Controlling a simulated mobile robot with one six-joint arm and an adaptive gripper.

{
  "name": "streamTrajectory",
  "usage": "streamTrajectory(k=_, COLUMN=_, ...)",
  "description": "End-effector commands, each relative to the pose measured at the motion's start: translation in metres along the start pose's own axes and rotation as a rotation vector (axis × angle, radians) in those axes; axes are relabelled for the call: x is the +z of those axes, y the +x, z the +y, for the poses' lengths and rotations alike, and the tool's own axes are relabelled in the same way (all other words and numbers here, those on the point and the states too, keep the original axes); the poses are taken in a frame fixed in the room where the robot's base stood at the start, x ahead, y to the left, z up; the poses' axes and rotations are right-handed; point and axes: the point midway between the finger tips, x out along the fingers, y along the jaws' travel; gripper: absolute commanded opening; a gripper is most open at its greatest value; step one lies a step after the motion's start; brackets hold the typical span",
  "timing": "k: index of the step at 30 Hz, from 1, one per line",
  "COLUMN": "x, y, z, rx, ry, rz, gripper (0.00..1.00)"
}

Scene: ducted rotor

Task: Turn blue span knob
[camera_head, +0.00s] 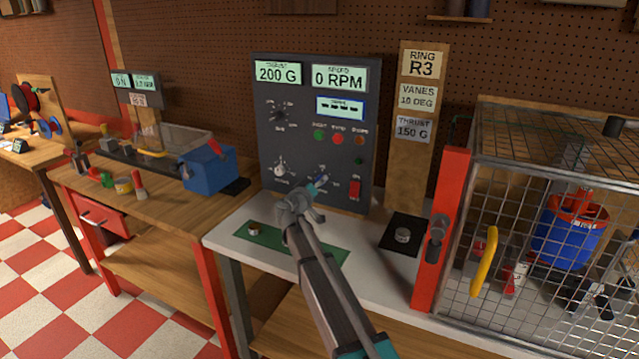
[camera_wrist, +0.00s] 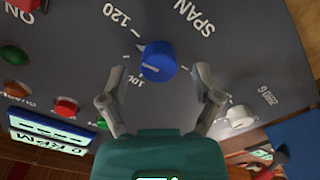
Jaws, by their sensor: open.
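The blue span knob (camera_wrist: 158,61) is on the grey control panel, with a white pointer line and printed marks "120" and "100" beside it and "SPAN" above. My gripper (camera_wrist: 160,88) is open, with one finger on each side just short of the knob in the wrist view; I cannot tell whether either finger touches it. In the head view my gripper (camera_head: 308,195) is at the lower part of the panel (camera_head: 268,150), and only a little blue of the knob (camera_head: 321,181) shows past it. The panel displays read "200 G" and "0 RPM".
A white zero knob (camera_wrist: 240,116) sits near one finger. A red switch (camera_head: 354,188) and indicator lights (camera_head: 337,138) are close by. A wire cage (camera_head: 540,130) with a red post (camera_head: 443,230) stands to the right. A green mat (camera_head: 268,238) lies on the white bench.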

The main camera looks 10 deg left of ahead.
Motion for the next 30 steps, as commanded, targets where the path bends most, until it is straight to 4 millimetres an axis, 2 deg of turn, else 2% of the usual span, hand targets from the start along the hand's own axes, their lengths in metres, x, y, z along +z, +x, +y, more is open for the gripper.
streamTrajectory(k=4, x=0.0003, y=0.0081, z=0.0003, rx=0.001, ry=0.000, rz=-0.001, gripper=0.82)
streamTrajectory(k=14, x=0.0009, y=0.0096, z=0.0010, rx=0.001, ry=0.000, rz=-0.001, gripper=0.82)
streamTrajectory(k=27, x=0.0013, y=0.0099, z=0.0014, rx=0.001, ry=0.000, rz=-0.001, gripper=0.02)
streamTrajectory(k=30, x=0.0013, y=0.0101, z=0.0015, rx=0.002, ry=-0.003, rz=-0.001, gripper=0.00)
